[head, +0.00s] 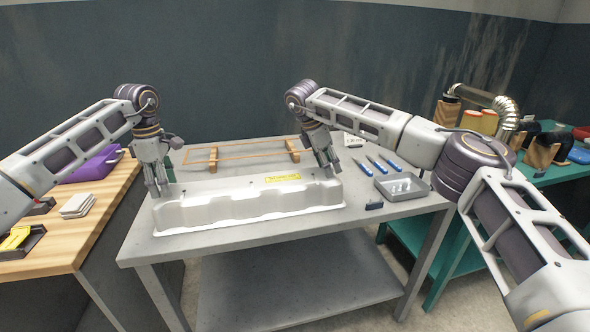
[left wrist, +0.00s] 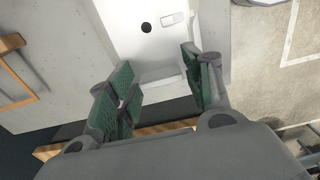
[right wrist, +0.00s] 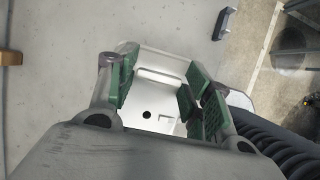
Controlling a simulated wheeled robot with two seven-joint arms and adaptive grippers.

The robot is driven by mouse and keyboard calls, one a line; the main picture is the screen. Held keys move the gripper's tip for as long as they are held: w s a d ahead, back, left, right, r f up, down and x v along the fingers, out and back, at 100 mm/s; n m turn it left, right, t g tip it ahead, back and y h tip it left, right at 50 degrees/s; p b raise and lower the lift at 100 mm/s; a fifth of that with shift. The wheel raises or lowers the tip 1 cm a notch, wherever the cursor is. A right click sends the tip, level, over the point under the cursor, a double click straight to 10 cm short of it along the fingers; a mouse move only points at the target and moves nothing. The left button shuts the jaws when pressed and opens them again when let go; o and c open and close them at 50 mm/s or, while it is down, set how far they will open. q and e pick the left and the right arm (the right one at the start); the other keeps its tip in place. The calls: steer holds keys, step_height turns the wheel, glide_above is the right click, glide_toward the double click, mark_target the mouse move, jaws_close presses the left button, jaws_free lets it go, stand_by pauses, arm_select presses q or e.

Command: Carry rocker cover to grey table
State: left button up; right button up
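The rocker cover (head: 250,203) is a long pale metal casting with a yellow label. It lies lengthwise along the front of the grey table (head: 280,245); whether it rests on the top or hangs slightly above cannot be told. My left gripper (head: 158,188) is at its left end, and in the left wrist view (left wrist: 160,85) the pads look closed on both sides of the cover (left wrist: 150,30). My right gripper (head: 328,172) is at its right end, and in the right wrist view (right wrist: 160,85) the pads flank the cover (right wrist: 155,95). The pads' contact faces are partly hidden.
Behind the cover lies a wooden frame (head: 235,155). To the right are blue-handled tools (head: 374,165), a grey tray (head: 401,187) and a small dark block (head: 374,206). A wooden bench (head: 90,225) stands left, a teal table (head: 545,175) right.

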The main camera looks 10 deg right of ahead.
arm_select(q)
steer(key=shift+o, duration=1)
steer(key=shift+r, duration=0.1)
arm_select(e)
steer(key=shift+o, duration=1)
arm_select(q)
step_height(320, 180, up, 12)
arm_select(e)
steer(key=shift+r, duration=0.1)
steer(key=v, duration=1.1)
steer(key=shift+a+r, duration=0.15)
steer(key=shift+r, duration=0.25)
arm_select(q)
step_height(320, 180, up, 9)
steer(key=p, duration=0.9)
arm_select(e)
step_height(320, 180, up, 9)
